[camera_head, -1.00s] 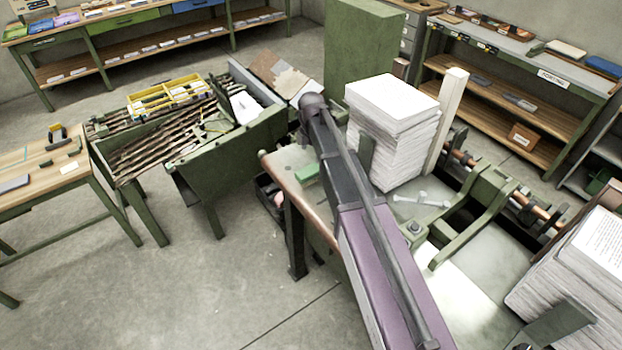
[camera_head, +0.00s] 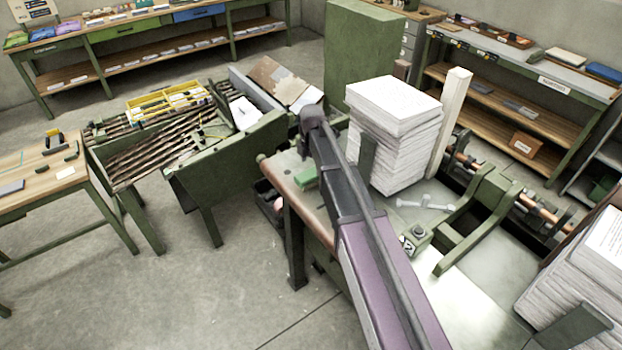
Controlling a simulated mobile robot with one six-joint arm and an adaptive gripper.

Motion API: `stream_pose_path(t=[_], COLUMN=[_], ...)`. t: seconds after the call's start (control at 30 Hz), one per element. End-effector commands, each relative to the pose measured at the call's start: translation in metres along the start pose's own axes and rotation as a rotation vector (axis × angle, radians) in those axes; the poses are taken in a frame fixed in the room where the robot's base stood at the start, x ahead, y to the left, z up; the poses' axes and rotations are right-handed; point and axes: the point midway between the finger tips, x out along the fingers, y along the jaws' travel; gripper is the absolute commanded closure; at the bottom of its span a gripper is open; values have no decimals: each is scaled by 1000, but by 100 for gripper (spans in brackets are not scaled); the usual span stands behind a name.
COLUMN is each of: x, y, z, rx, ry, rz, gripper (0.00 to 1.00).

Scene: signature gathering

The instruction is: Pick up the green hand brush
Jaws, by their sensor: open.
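A small green block-like thing (camera_head: 305,178), which looks like the green hand brush, lies on the worktable (camera_head: 288,168) near its left edge. It is just left of my arm, and its bristles cannot be made out. My arm crosses the middle of the view from the bottom right up to a dark joint beside the tall paper stack. My gripper is not visible in this view.
A tall white paper stack (camera_head: 393,125) stands right of my arm, by a pale upright post (camera_head: 452,118). A wrench-like metal tool (camera_head: 425,203) and green machine arms (camera_head: 486,215) lie further right. Another paper stack (camera_head: 570,285) is at lower right. Floor at left is open.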

Motion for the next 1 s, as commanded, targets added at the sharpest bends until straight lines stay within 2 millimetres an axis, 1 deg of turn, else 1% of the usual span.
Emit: stream_pose_path(t=[0.27, 0.7, 0.83, 1.0], x=[12, 45, 50, 52], y=[-1, -2, -2, -2], z=[0, -1, -1, -1], rx=[0, 1, 1, 1], ry=[0, -1, -2, -2], rz=[0, 1, 2, 2], gripper=[0, 0, 0, 0])
